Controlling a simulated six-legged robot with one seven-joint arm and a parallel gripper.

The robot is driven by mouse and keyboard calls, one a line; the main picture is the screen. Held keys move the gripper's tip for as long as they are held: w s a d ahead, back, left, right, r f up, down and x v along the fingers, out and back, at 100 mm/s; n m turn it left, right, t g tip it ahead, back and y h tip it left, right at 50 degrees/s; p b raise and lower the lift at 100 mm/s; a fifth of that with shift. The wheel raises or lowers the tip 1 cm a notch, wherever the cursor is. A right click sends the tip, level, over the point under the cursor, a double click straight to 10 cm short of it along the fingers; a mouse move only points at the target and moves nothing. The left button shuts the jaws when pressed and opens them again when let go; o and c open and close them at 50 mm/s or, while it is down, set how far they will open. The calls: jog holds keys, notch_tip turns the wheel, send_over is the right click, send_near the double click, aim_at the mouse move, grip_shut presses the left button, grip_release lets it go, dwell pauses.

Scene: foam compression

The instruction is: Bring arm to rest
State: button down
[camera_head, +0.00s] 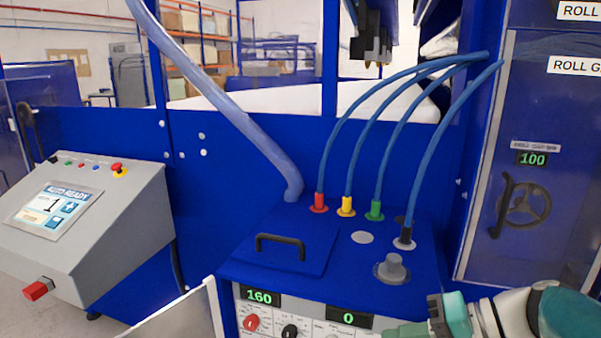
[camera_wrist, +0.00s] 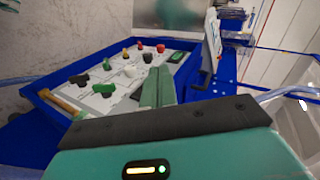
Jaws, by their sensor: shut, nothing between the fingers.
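My gripper (camera_wrist: 157,78) shows in the wrist view with its green fingers shut together and nothing between them. The fingers point toward a white control panel (camera_wrist: 103,84) with red, black, white and green knobs. I cannot tell whether they touch it. In the head view my gripper (camera_head: 398,331) is at the bottom right, in front of the blue machine box (camera_head: 300,243). The tips lie low at the picture's edge, beside the panel's green "0" display (camera_head: 348,318). My arm comes in from the lower right corner.
A grey console (camera_head: 100,240) with a screen and red buttons stands at the left. Blue hoses (camera_head: 335,145) rise from coloured fittings on the box top. A black handle (camera_head: 280,246) and grey knob (camera_head: 391,268) stick up there. A blue cabinet with a handwheel (camera_head: 523,205) stands right.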

jog(key=s+f+n+t+h, duration=0.1)
jog(key=s+f+h, duration=0.4)
jog(key=h, duration=0.6)
jog(key=shift+s+n+t+h, duration=0.25)
jog(key=shift+n+t+h, duration=0.05)
jog(key=shift+h, duration=0.1)
dwell(1.2)
